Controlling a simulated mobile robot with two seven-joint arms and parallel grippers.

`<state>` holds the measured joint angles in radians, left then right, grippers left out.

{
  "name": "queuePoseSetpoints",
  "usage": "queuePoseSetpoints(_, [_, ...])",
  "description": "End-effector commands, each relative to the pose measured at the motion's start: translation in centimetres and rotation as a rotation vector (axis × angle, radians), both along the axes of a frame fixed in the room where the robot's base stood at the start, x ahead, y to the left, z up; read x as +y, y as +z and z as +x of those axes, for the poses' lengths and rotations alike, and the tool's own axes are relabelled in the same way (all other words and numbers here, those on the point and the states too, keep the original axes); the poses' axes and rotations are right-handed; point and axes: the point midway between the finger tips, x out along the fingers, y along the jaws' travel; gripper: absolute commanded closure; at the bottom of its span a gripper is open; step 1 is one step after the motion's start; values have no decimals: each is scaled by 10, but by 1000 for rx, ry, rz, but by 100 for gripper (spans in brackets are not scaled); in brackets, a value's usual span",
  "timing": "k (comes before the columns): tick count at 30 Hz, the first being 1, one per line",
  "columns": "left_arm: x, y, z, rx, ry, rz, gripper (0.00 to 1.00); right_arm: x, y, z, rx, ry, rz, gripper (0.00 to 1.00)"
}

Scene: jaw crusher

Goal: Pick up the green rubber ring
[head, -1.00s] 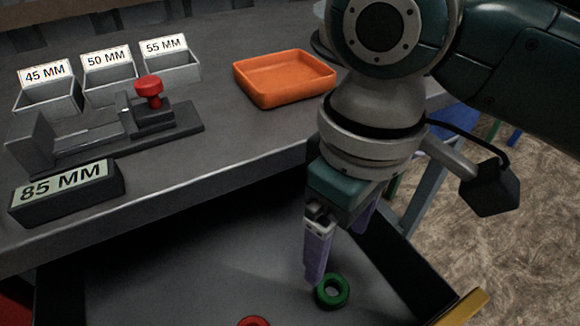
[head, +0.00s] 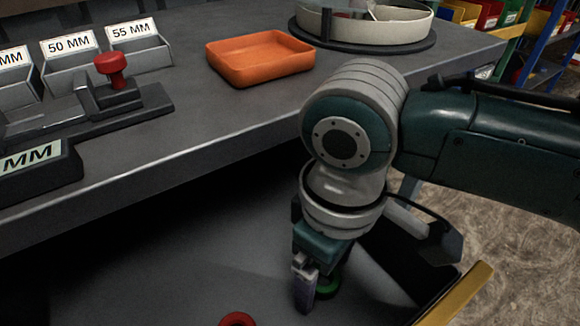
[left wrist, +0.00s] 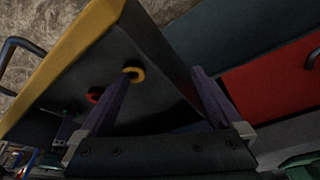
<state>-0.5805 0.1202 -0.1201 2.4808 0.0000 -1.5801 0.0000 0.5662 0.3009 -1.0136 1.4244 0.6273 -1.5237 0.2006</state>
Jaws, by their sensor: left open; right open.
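The green rubber ring (head: 329,287) lies in the open drawer (head: 190,270) below the worktop in the head view. My right gripper (head: 314,294) is over it, pointing down and open. Its near purple finger stands at the ring's left side and hides part of the ring. The far finger is hidden, and I cannot tell whether either finger touches the ring. My left gripper (left wrist: 160,98) shows in the left wrist view with its two purple fingers apart and nothing between them. It is outside the head view.
A red ring (head: 237,319) lies in the drawer at the bottom edge; a yellow ring (left wrist: 134,74) shows in the left wrist view. The drawer has a yellow front edge (head: 456,296). The worktop above holds an orange tray (head: 260,58), labelled bins (head: 140,54) and a round tray (head: 365,24).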

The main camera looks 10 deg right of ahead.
Motion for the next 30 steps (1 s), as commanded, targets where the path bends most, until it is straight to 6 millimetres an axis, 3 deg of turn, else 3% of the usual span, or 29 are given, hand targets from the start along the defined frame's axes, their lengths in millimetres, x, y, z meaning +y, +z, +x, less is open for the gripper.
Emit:
queuePoseSetpoints(2, [0, 0, 0, 0, 0, 0, 0, 0, 0, 0, 0, 0, 0, 17])
queuePoseSetpoints(24, [0, 0, 0, 1, 0, 0, 0, 0, 0, 0, 0, 0, 0, 100])
queuePoseSetpoints(30, [0, 0, 0, 1, 0, 0, 0, 0, 1, 0, 0, 0, 0, 100])
